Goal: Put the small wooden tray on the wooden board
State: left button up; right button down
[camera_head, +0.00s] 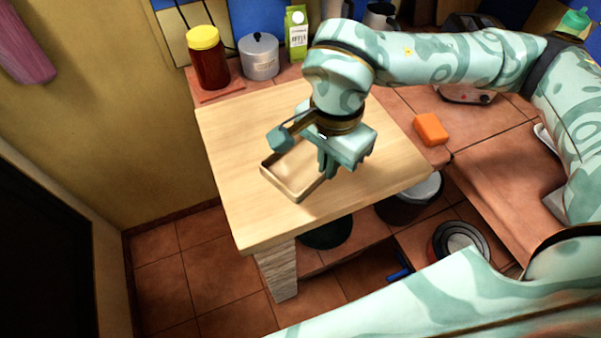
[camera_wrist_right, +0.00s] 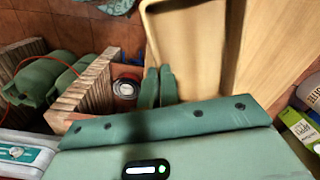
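The small wooden tray (camera_head: 296,194) is a shallow, open tray with raised walls. It is over the wooden board (camera_head: 235,130), the broad pale top at the counter's end; I cannot tell whether it touches the board or hangs slightly above it. My right gripper (camera_head: 325,170) is at the tray's right side. In the right wrist view the fingers (camera_wrist_right: 158,86) are close together at an end of the tray's rim (camera_wrist_right: 151,42) and look shut on its wall. The board (camera_wrist_right: 275,45) lies beyond the tray there. My left gripper is not in view.
A yellow-lidded jar (camera_head: 209,62), a grey pot (camera_head: 259,58) and a green-white carton (camera_head: 296,35) stand behind the board. An orange sponge (camera_head: 431,129) lies on the tiled counter at right. The board's left and front parts are clear.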

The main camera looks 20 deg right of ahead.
aim_at(308, 157)
jog(key=w+f+b, duration=0.1)
jog(key=w+f, duration=0.1)
jog(key=f, duration=0.1)
jog(key=w+a+f, duration=0.1)
jog(key=w+f, duration=0.1)
jog(key=w, duration=0.1)
jog(key=shift+a+f+b, duration=0.2)
jog(key=shift+f+b, duration=0.15)
jog(key=shift+f, duration=0.05)
jog(key=f, duration=0.1)
jog(key=f+b, duration=0.1)
jog(key=f, duration=0.2)
jog(key=shift+w, duration=0.35)
jog(key=shift+r, duration=0.15)
jog(key=c, duration=1.6)
grip_release()
notch_tip(308, 157, up, 12)
jog(key=p, duration=0.3)
